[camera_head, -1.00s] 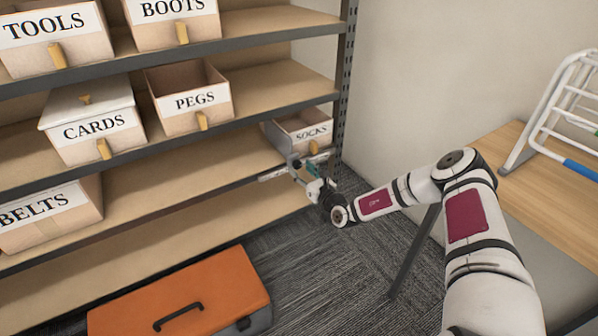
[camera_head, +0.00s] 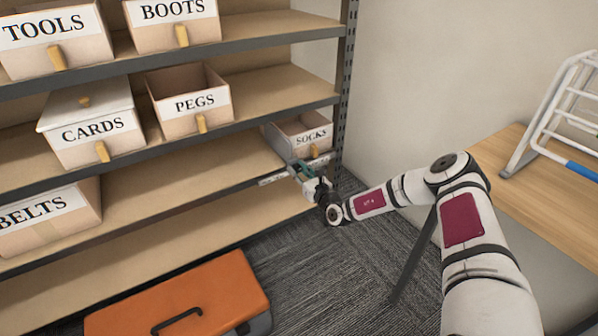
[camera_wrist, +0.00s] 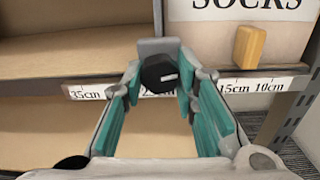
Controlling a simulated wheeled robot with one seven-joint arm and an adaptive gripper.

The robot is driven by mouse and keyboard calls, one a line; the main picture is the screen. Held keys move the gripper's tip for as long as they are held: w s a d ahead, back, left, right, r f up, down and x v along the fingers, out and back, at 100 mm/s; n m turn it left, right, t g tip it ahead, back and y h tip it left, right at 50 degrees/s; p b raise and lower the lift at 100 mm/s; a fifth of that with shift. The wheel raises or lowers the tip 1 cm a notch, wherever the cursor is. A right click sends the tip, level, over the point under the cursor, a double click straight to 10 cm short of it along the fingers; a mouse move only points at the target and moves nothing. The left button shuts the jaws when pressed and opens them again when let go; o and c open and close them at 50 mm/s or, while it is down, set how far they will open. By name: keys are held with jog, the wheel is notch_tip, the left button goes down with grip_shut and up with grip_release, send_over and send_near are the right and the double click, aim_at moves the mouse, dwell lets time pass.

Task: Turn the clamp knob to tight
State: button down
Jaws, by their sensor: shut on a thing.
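A white ruler strip (camera_wrist: 262,84) with centimetre marks runs along the shelf edge. The SOCKS bin (camera_head: 302,130) with a yellow handle (camera_wrist: 250,47) stands just above right. A shelf post (camera_head: 344,90) is close right. An orange case (camera_head: 190,295) lies on the carpet.

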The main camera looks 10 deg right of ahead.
jog(key=shift+m, duration=0.3)
jog(key=m+p, duration=0.2)
jog(key=m, duration=0.1)
jog(key=shift+m, duration=0.3)
jog(key=m+p, duration=0.1)
jog(key=m, duration=0.3)
jog(key=shift+m, duration=0.3)
jog(key=m, duration=0.4)
jog(key=shift+a+m, duration=0.1)
jog(key=shift+m, duration=2.6)
jog(key=c, duration=1.3)
grip_release()
